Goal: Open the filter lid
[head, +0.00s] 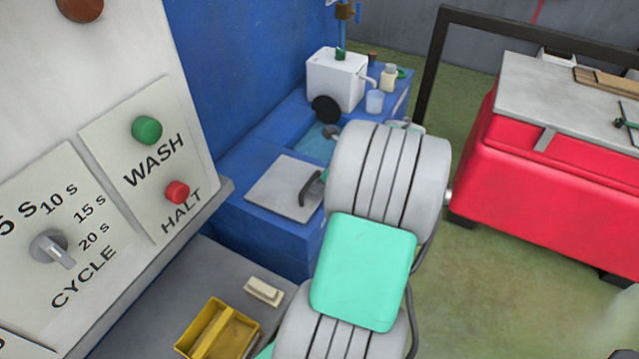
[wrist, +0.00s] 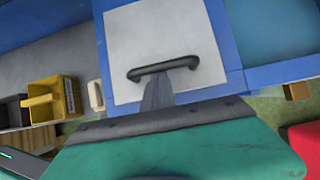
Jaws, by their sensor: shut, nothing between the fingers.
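The filter lid is most likely the pale grey square plate (head: 275,188) with a black bar handle (head: 308,190), lying flat on the blue basin housing. In the wrist view the lid (wrist: 150,35) fills the upper middle, and its handle (wrist: 165,67) runs crosswise. My gripper (wrist: 157,92) is shut with nothing between its fingers. Its grey fingers point at the middle of the handle from below in the picture. I cannot tell whether the fingertips touch the handle. In the head view my arm hides the gripper and the lid's right edge.
A blue basin with water (head: 318,142) and a black round disc (head: 326,109) lies behind the lid. A white box (head: 336,78) and small bottles stand farther back. A yellow bin (head: 218,330) and a pale block (head: 263,291) sit on the grey shelf. A red cabinet stands at right.

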